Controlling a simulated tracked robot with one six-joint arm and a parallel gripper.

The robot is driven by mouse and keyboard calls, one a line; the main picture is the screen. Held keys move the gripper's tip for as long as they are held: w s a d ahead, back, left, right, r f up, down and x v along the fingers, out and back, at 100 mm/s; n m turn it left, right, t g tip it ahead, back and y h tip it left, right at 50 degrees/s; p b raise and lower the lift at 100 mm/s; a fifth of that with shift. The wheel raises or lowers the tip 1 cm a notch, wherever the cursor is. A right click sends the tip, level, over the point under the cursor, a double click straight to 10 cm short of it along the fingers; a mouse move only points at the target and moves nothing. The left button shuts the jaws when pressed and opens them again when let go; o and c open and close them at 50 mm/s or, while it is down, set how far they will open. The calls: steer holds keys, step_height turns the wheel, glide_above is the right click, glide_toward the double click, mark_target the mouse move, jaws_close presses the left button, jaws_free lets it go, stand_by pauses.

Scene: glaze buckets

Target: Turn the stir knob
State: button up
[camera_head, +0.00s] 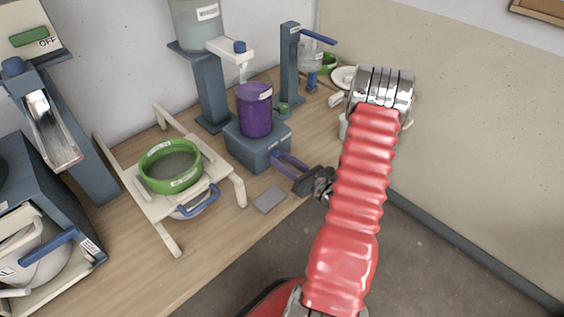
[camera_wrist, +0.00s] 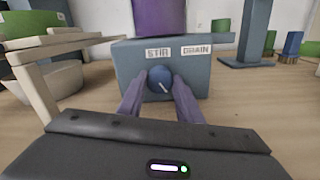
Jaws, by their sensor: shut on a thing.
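In the head view my gripper (camera_head: 277,160) reaches the box (camera_head: 262,150) front; the knob is hidden there. A purple container (camera_head: 255,110) stands on top of the box.
A DRAIN label (camera_wrist: 196,50) is right of STIR on the box. A cream stand (camera_head: 150,192) with a green-rimmed sieve (camera_head: 170,148) is to the left. A grey block (camera_head: 269,200) lies on the wooden table in front of the box. A dispenser column (camera_head: 212,95) rises behind.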

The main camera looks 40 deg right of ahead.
steer(key=shift+f+m, duration=0.15)
steer(key=shift+m, duration=0.75)
steer(key=o, duration=1)
steer(key=shift+o, duration=0.2)
steer(key=shift+s, duration=0.15)
steer(key=s, duration=1.3)
steer(key=shift+s+d, duration=0.3)
steer(key=shift+d, duration=0.05)
steer(key=shift+f, duration=0.1)
